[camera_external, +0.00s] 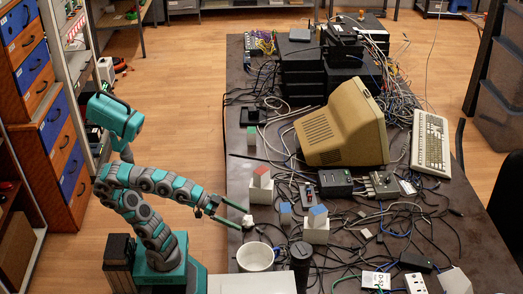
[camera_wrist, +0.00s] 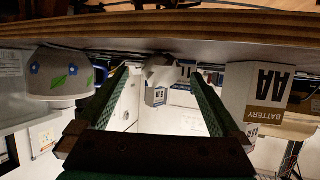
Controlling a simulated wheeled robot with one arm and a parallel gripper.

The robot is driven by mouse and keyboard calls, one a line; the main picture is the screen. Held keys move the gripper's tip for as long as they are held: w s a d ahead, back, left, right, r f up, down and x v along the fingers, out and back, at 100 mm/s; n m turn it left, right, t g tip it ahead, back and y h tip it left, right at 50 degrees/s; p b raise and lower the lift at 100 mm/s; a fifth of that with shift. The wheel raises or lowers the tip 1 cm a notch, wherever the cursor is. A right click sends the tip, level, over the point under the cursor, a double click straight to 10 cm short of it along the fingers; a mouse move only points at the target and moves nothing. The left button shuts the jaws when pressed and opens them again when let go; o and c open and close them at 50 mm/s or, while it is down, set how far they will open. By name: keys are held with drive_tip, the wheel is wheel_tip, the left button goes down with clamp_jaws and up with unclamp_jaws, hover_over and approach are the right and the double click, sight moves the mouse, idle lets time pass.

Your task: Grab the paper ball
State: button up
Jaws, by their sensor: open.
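The paper ball (camera_external: 247,221) is a small white crumpled lump near the table's left edge in the external view. My gripper (camera_external: 231,217) reaches in from the left, its fingers parted, with the ball right at its tips. In the wrist view, my gripper's two green fingers (camera_wrist: 154,88) stand wide apart. A pale crumpled shape, which looks like the paper ball (camera_wrist: 161,74), shows in the gap toward the fingertips. I see no finger pressing on it. Whether it is fully between the fingers I cannot tell.
A white mug (camera_external: 255,258) stands close by, and a dark cylinder (camera_external: 300,254) is right of it. Small blocks on white boxes, including one with a red block (camera_external: 262,178), stand nearby. A battery box (camera_wrist: 262,92) is at right in the wrist view. Cables clutter the table (camera_external: 235,165).

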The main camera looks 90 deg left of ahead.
sight(245, 220)
drive_tip(key=x, duration=0.3)
drive_tip(key=shift+w+f, duration=0.15)
drive_tip(key=c, duration=1.3)
drive_tip(key=shift+c, duration=0.3)
wheel_tip(245, 220, up, 28)
drive_tip(key=p, duration=0.2)
drive_tip(key=shift+p, duration=0.35)
